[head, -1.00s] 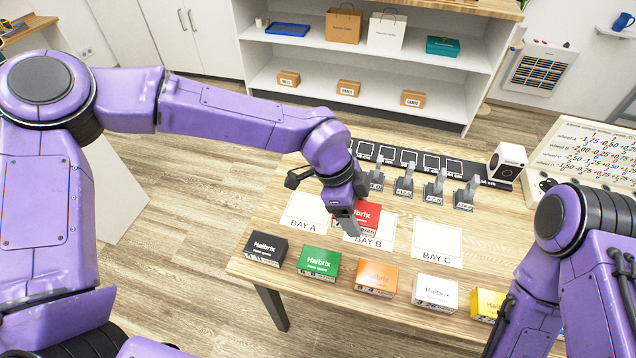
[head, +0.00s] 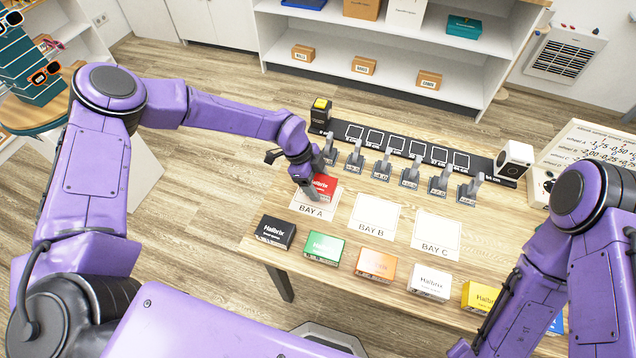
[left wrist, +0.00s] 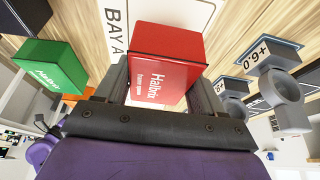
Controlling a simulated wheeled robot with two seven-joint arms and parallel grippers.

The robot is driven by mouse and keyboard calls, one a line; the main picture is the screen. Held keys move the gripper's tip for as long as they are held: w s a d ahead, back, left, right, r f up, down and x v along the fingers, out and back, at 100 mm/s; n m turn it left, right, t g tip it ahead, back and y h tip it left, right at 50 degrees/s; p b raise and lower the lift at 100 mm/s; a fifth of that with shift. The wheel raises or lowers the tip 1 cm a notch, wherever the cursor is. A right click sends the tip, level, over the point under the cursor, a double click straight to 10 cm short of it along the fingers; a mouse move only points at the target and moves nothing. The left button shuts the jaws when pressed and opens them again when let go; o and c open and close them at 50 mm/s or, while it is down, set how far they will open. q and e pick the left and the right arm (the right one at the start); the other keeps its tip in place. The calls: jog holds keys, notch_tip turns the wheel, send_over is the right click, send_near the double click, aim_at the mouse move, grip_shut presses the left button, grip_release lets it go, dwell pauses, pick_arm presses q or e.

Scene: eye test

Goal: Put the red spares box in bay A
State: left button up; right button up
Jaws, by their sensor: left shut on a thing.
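The red spares box (head: 325,185) is held by my left gripper (head: 309,189) over the bay A card (head: 311,211), towards its far side. In the left wrist view the red box (left wrist: 166,62) sits between the two grey fingers, with the bay A card (left wrist: 118,25) behind it. I cannot tell whether the box touches the card. My right arm comes in at the right of the head view, but its gripper does not show.
The bay B card (head: 375,216) and bay C card (head: 437,234) are empty. Black (head: 276,232), green (head: 324,247), orange (head: 375,264), white (head: 429,282) and yellow (head: 480,297) boxes line the front edge. Grey stands (head: 382,165) and a black strip (head: 404,145) lie behind the cards.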

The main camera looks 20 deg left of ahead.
pick_arm(q)
jog(key=shift+s+f, duration=0.2)
jog(key=shift+f, duration=0.5)
jog(key=shift+w+f, duration=0.1)
jog(key=shift+f, duration=0.25)
jog(key=shift+w+f, duration=0.1)
jog(key=o, duration=1.1)
jog(key=shift+d, duration=0.1)
jog(key=b+v, duration=0.2)
jog(key=v, duration=0.9)
jog(key=shift+a+r, duration=0.25)
jog(key=shift+r, duration=0.3)
